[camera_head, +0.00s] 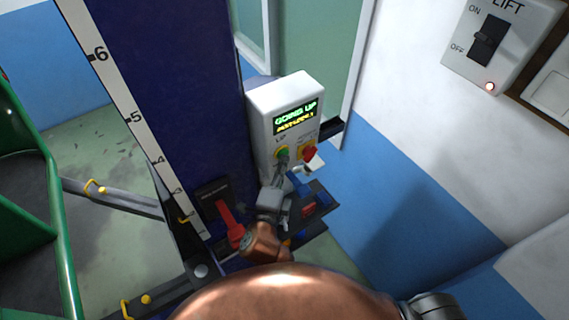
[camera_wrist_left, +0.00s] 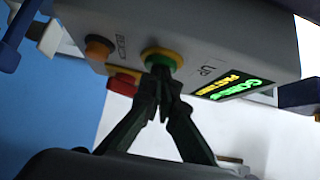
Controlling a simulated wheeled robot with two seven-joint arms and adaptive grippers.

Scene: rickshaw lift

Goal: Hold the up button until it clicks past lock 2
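The white control box (camera_head: 262,125) stands on the dark blue lift post. Its display (camera_head: 297,116) shows "GOING UP" in green, with a yellow line below too small to read surely. The green up button (camera_head: 282,152) sits in a yellow ring under the display; it also shows in the left wrist view (camera_wrist_left: 161,59), beside the label "UP". My left gripper (camera_head: 280,170) is shut and empty, its fingertips (camera_wrist_left: 161,80) together against the button. The tips hide part of the button, so how far it is pressed cannot be seen. My right gripper is not in view.
A red lever (camera_head: 230,222) stands below left. A numbered scale (camera_head: 120,90) runs along the post. A green rickshaw (camera_head: 62,235) is at left. The wall lift switch (camera_head: 488,40) has a lit lamp.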

